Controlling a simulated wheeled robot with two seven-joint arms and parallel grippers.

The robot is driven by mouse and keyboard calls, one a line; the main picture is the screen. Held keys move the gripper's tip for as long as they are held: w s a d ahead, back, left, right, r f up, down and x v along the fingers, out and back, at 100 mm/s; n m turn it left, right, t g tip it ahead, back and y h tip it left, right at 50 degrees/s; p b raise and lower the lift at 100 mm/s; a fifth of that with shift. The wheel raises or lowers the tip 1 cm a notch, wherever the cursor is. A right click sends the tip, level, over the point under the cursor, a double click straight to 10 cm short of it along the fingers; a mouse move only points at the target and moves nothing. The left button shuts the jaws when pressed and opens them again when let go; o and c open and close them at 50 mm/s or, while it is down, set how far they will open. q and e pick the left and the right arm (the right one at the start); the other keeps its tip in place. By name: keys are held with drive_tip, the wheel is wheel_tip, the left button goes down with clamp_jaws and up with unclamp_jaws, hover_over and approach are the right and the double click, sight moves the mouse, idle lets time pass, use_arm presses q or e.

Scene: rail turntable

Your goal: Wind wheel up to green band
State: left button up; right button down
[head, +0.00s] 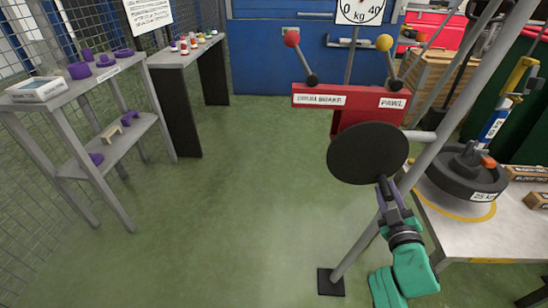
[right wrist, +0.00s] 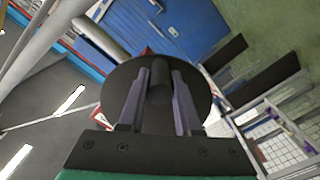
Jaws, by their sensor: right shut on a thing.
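A black round disc (head: 362,153) is mounted on the front of a red winch housing (head: 362,108), on a grey slanted post. My right gripper (head: 383,188) is at the disc's lower right edge. The right wrist view shows its two fingers closed around a dark round handle (right wrist: 159,84) that stands out from the disc (right wrist: 118,88). A heavy dark round weight marked 25 kg (head: 466,176) rests on a pale platform at the right. A green band cannot be made out. My left gripper is out of view.
Above the housing stand a red-knobbed lever (head: 301,56) labelled drum brake and a yellow-knobbed lever (head: 388,58) labelled pawl. A kg dial (head: 359,11) is partly cut off at the top. Shelves (head: 75,88) stand at left; the green floor between is clear.

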drive_tip(key=shift+a+f+m, duration=0.9)
drive_tip(key=shift+a+m, duration=0.05)
drive_tip(key=shift+m, duration=0.35)
drive_tip(key=shift+c, duration=2)
unclamp_jaws()
drive_tip(key=shift+r, duration=0.2)
drive_tip(key=s+p, duration=0.2)
drive_tip(key=s, duration=0.6)
drive_tip(key=shift+r, duration=0.15)
drive_tip(key=shift+d, duration=0.1)
